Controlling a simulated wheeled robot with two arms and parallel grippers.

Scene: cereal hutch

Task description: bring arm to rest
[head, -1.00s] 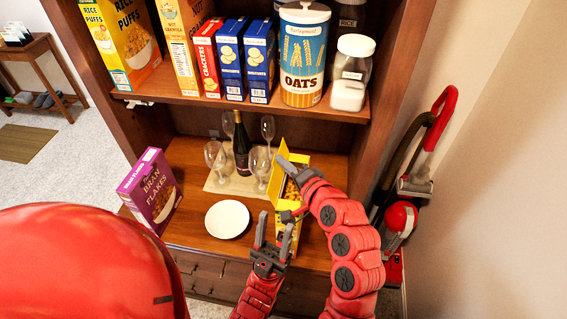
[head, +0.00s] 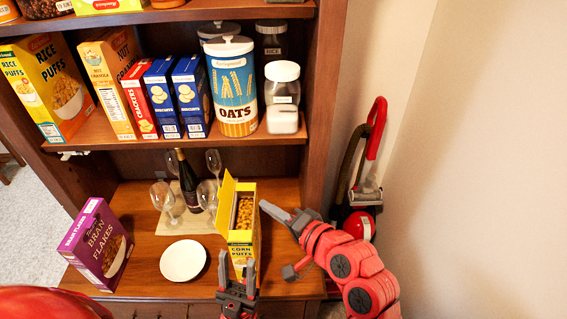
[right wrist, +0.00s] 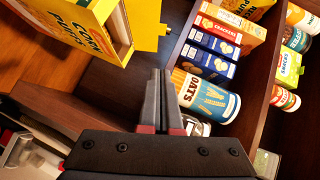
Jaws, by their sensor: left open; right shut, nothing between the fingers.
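The yellow Corn Puffs box (head: 243,246) stands upright on the hutch's lower counter with its top open and a flap raised. It also shows at upper left in the right wrist view (right wrist: 75,37). My left gripper (head: 236,270) is open low in front of the box; I cannot tell whether its fingers touch it. My right gripper (head: 265,206) is shut and empty, just right of the box and apart from it. Its closed fingers (right wrist: 162,78) point toward the hutch in the right wrist view.
A white plate (head: 183,261) and a purple Bran Flakes box (head: 97,246) are left on the counter. Wine glasses and a dark bottle (head: 188,182) stand behind. The shelf above holds boxes and an oats canister (head: 234,88). A red vacuum (head: 359,222) stands right of the hutch.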

